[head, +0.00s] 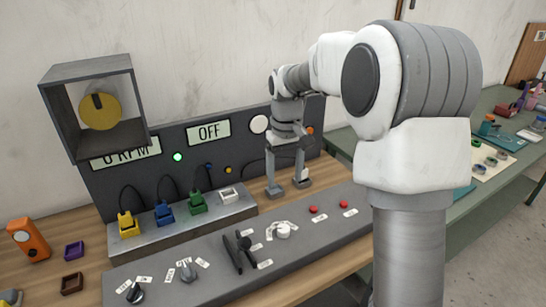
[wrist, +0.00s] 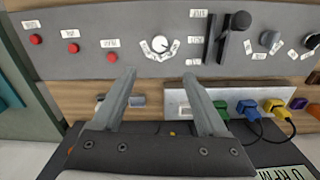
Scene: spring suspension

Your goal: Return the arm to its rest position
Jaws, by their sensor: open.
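My gripper (head: 287,187) points downward in the head view, with its two fingers apart and nothing between them. It hangs in front of the dark upright panel, beside the right end of the plug box and behind the sloped control panel. In the wrist view my gripper (wrist: 158,80) also shows empty, its fingers reaching toward the control panel's edge. My arm's upper links fill the right of the head view and hide part of the bench behind. Whether the fingertips touch the bench is hard to tell.
The sloped control panel (head: 205,262) carries a lever (head: 240,252), knobs and red buttons. The plug box (head: 178,232) holds yellow, blue, green and white plugs with cables. The upright panel shows "0 RPM" and an "OFF" display (head: 209,132). A grey open-fronted box with a yellow disc (head: 100,110) stands above left.

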